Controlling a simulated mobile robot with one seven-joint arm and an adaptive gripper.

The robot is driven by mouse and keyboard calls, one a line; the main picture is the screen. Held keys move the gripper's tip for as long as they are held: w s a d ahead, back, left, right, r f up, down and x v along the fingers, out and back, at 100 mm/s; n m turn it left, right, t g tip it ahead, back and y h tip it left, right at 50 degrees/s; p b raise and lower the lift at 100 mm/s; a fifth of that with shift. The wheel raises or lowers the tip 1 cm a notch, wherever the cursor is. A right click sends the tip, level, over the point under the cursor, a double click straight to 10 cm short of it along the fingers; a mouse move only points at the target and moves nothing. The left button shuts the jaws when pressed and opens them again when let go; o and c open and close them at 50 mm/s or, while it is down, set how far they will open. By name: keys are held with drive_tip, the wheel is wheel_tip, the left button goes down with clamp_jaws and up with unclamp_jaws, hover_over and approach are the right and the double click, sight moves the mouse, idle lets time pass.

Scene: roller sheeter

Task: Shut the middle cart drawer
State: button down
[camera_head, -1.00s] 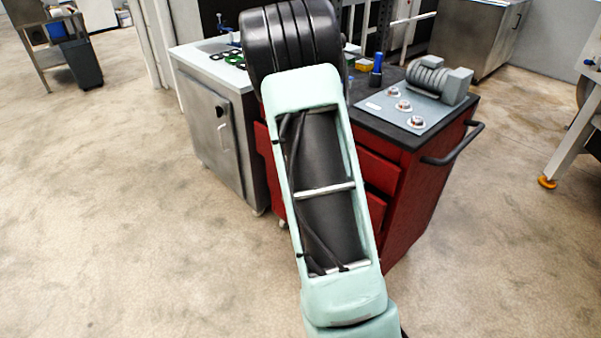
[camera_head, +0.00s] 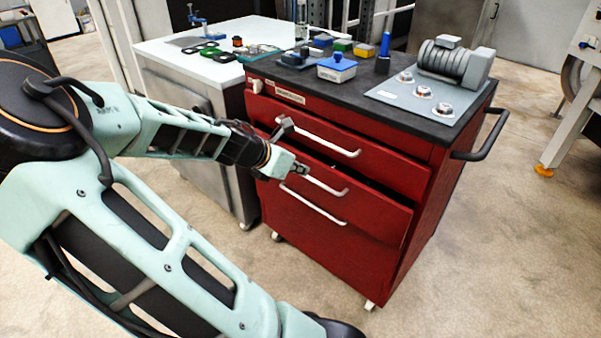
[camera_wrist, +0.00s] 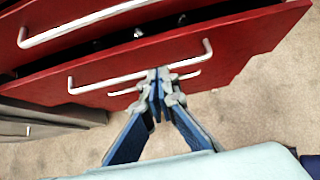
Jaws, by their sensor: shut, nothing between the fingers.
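The red cart (camera_head: 385,245) stands in front with a stack of drawers. Its middle drawer (camera_head: 375,205) sticks out a little, with a dark gap above its front edge. In the wrist view, the middle drawer front (camera_wrist: 240,50) shows small items in the gap behind it. Its white bar handle (camera_head: 328,184) also shows in the wrist view (camera_wrist: 110,84). My gripper (camera_head: 303,170) is shut and empty, its fingertips (camera_wrist: 160,76) at the middle handle, overlapping its bar in the wrist view. Whether they touch the drawer front I cannot tell.
The top drawer (camera_head: 345,135) looks shut, and a lower handle (camera_head: 312,206) shows below. The black cart top (camera_head: 430,122) carries a grey roller machine (camera_head: 455,65) and small blocks. A white-topped cabinet (camera_head: 165,50) stands at left. The floor (camera_head: 500,240) at right is clear.

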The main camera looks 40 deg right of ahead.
sight(326, 166)
drive_tip(key=b+x, duration=0.3)
drive_tip(key=x, duration=0.6)
drive_tip(key=shift+s+d+f+b, duration=0.1)
drive_tip(key=shift+f+b, duration=0.05)
drive_tip(key=shift+b, duration=0.25)
drive_tip(key=shift+d, duration=0.15)
drive_tip(key=d, duration=0.4)
drive_tip(key=shift+d, duration=0.1)
drive_tip(key=shift+w+d, duration=0.2)
drive_tip(key=shift+d+r, duration=0.1)
drive_tip(key=shift+r, duration=0.1)
